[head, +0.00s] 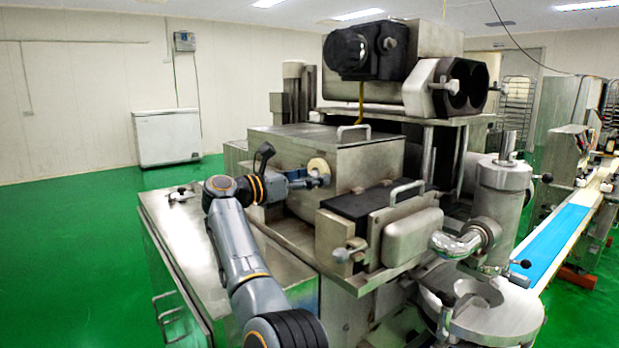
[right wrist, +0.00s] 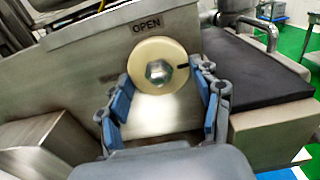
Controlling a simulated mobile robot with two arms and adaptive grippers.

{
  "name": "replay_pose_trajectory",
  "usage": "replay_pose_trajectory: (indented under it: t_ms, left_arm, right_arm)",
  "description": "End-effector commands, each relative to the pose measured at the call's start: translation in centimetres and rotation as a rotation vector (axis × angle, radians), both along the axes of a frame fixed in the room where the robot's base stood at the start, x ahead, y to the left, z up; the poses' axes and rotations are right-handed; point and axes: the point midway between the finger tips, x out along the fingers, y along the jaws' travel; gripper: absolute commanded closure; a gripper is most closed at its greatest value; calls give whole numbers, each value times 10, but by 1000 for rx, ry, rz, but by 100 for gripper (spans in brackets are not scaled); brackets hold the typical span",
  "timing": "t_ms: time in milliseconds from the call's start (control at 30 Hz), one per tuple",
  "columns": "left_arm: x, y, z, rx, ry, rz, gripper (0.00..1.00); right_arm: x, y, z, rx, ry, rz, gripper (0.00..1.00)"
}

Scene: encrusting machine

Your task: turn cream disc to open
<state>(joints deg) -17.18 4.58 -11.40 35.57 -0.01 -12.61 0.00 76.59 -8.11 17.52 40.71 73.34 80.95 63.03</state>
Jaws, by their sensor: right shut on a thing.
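The cream disc (right wrist: 143,73) is round, with a metal hex bolt at its centre, on the side of a steel housing. A dark mark on the disc points to the right in the right wrist view, and the word OPEN stands on the housing above it. The disc also shows in the head view (head: 318,166). My right gripper (right wrist: 162,80) is shut on the disc, its blue-padded fingers on opposite sides of the rim. In the head view the right gripper (head: 309,181) is small and partly covers the disc. My left gripper is out of view.
The steel housing (head: 345,160) has a handle on top. A handled box (head: 385,205) with a dark top stands close by on the right. A steel cabinet (head: 185,245) lies below my right arm. Green floor is free on the left.

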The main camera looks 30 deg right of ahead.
Motion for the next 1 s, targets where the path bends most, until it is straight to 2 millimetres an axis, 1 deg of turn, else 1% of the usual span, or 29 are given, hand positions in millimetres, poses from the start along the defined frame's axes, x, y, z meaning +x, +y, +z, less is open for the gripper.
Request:
replay_pose_trajectory:
  t_ms: [267, 667, 1000]
  left_arm:
    - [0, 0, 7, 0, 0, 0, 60]
    - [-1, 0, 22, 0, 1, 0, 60]
    - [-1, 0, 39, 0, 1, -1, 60]
  right_arm:
    - [0, 0, 2, -11, 150, 1, 67]
    - [-2, 0, 4, -41, 517, 1, 67]
    - [-2, 0, 5, -67, 840, 2, 67]
